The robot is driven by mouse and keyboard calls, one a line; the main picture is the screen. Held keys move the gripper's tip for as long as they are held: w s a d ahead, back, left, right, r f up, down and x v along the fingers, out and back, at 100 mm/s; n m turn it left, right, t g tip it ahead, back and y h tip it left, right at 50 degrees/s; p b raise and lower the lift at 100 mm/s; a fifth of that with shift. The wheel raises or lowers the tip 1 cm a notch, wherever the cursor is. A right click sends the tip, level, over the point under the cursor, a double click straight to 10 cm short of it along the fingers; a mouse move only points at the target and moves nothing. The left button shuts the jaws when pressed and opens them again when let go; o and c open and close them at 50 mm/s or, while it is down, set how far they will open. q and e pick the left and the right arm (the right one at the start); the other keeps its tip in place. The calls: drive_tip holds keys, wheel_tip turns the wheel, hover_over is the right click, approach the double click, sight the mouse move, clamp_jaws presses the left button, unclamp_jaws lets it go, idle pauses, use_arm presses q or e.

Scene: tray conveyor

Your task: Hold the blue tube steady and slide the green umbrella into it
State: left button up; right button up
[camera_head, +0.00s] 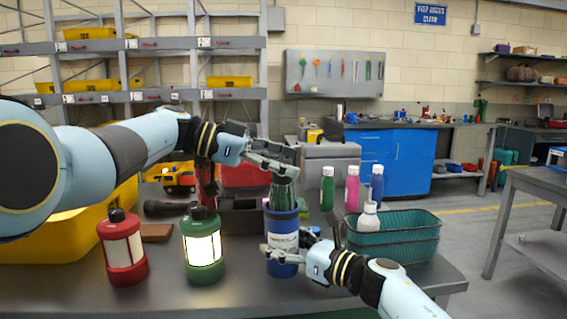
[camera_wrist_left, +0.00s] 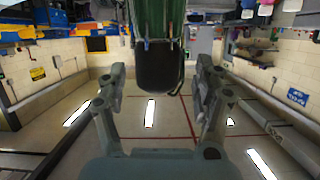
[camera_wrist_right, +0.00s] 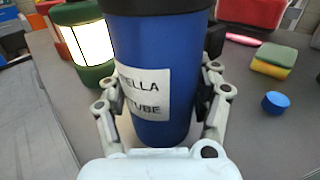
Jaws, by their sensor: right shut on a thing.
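The blue tube (camera_head: 283,222) stands upright on the grey table, with a dark rim and a white label; it also fills the middle of the right wrist view (camera_wrist_right: 165,65). My right gripper (camera_head: 283,256) is shut on its lower part, one finger on each side (camera_wrist_right: 160,112). The green umbrella (camera_head: 283,192) stands in the tube's mouth with its upper part showing; its lower part is hidden inside. My left gripper (camera_head: 270,164) is at the umbrella's top. In the left wrist view, its fingers (camera_wrist_left: 160,85) are apart, with gaps on both sides of the umbrella's black end (camera_wrist_left: 158,66).
A green lantern (camera_head: 202,247) and a red lantern (camera_head: 122,250) stand left of the tube. A teal basket (camera_head: 400,240) with a white bottle (camera_head: 368,218) is at the right. Green, pink and blue bottles stand behind it. A yellow bin (camera_head: 70,240) is far left.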

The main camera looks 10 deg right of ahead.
use_arm(q)
drive_tip(key=shift+o, duration=0.2)
drive_tip(key=shift+f, duration=0.1)
drive_tip(key=shift+a, duration=0.55)
drive_tip(key=v, duration=1.1)
use_arm(e)
drive_tip(key=o, duration=1.4)
drive_tip(key=shift+o, duration=0.2)
